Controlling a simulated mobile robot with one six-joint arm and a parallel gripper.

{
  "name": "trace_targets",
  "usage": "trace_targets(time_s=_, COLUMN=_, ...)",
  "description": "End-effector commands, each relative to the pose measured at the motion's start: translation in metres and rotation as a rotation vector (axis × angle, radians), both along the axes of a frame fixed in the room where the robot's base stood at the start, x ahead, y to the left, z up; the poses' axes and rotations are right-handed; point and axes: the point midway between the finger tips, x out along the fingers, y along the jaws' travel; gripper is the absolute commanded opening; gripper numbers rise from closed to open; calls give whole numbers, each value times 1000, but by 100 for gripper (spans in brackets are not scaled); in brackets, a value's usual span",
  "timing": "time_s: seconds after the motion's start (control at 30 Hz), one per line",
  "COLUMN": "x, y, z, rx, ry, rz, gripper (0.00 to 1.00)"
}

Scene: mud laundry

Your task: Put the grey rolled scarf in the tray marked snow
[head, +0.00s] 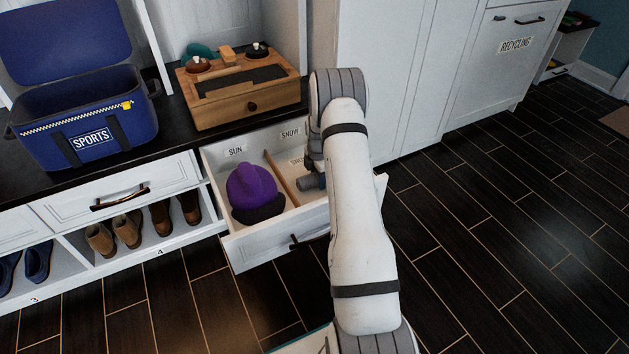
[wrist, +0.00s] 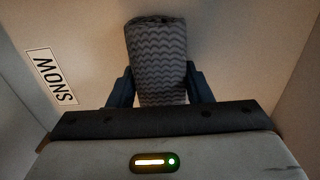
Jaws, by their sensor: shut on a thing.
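The grey rolled scarf (wrist: 156,50), with a wavy pattern, is between the two dark fingers of my gripper (wrist: 160,88) in the wrist view. The gripper is shut on it. A SNOW label (wrist: 51,77) lies on the pale surface to the left of the scarf. In the head view my gripper (head: 312,180) is down in the right compartment of an open drawer, the snow tray (head: 284,163), mostly behind my arm. The scarf cannot be made out there. Whether it touches the tray floor I cannot tell.
A purple hat (head: 252,188) fills the left compartment, marked SUN. A thin wooden divider (head: 282,180) separates the two. A wooden box (head: 240,95) and a blue SPORTS bag (head: 88,118) stand on the dark bench above. Tall white cabinets (head: 400,80) rise at the right.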

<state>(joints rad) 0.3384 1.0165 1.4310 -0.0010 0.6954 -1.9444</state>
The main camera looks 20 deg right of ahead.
Motion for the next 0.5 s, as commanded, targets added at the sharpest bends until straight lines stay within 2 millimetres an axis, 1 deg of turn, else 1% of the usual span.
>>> trace_targets(time_s=0.13, x=0, y=0, z=2, rx=0, ry=-1, rz=-1, gripper=20)
trace_targets(time_s=0.27, x=0, y=0, z=-2, rx=0, ry=-1, rz=-1, gripper=20)
trace_targets(time_s=0.3, x=0, y=-1, z=-2, rx=0, ry=-1, rz=-1, gripper=46)
trace_targets(time_s=0.5, x=0, y=-1, z=-1, rx=0, ry=-1, rz=-1, gripper=62)
